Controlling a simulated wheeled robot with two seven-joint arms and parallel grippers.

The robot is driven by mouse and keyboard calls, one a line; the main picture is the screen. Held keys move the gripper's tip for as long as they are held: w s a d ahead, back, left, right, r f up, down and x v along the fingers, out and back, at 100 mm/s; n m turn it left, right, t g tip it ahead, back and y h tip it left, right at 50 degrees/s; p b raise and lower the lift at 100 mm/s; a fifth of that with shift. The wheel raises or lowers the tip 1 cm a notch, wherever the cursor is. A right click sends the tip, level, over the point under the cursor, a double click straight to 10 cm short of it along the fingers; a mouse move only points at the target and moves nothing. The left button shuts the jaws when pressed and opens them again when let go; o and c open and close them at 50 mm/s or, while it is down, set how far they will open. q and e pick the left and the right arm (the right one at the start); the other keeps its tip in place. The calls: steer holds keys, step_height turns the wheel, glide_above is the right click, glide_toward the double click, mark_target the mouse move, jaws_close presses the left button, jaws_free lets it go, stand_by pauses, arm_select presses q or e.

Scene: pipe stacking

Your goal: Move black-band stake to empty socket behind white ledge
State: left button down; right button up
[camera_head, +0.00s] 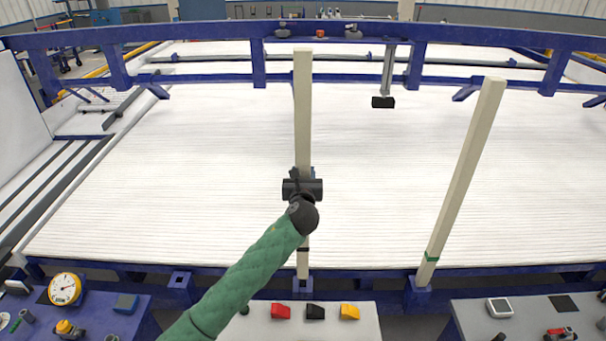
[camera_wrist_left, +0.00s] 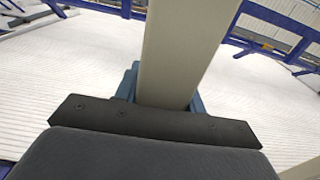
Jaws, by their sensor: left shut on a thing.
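The black-band stake (camera_head: 303,110) is a tall cream post, near upright, with a black band low on it. My left gripper (camera_head: 301,181) is shut around its middle. In the left wrist view the stake (camera_wrist_left: 182,50) rises between the blue fingers of the gripper (camera_wrist_left: 165,92). Its lower end meets the blue socket (camera_head: 303,286) behind the white ledge (camera_head: 260,325); I cannot tell whether it is inside or just above. Another blue socket (camera_head: 180,281) at the left is empty. My right gripper is not in view.
A green-band stake (camera_head: 465,175) leans right in its socket (camera_head: 417,293). A blue upper rail (camera_head: 200,37) crosses behind the stakes. Red (camera_head: 281,311), black (camera_head: 315,312) and yellow (camera_head: 349,312) wedges sit on the ledge. A black block (camera_head: 383,102) hangs at the back.

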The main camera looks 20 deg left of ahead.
arm_select(q)
steer(key=shift+f, duration=0.1)
steer(key=shift+f+b, duration=0.4)
steer(key=shift+f, duration=1.3)
steer(key=shift+f+b, duration=0.3)
steer(key=shift+f, duration=0.2)
stand_by(0.4)
steer(key=c, duration=0.8)
jaws_free()
steer(key=shift+o, duration=0.2)
steer(key=shift+f, duration=0.15)
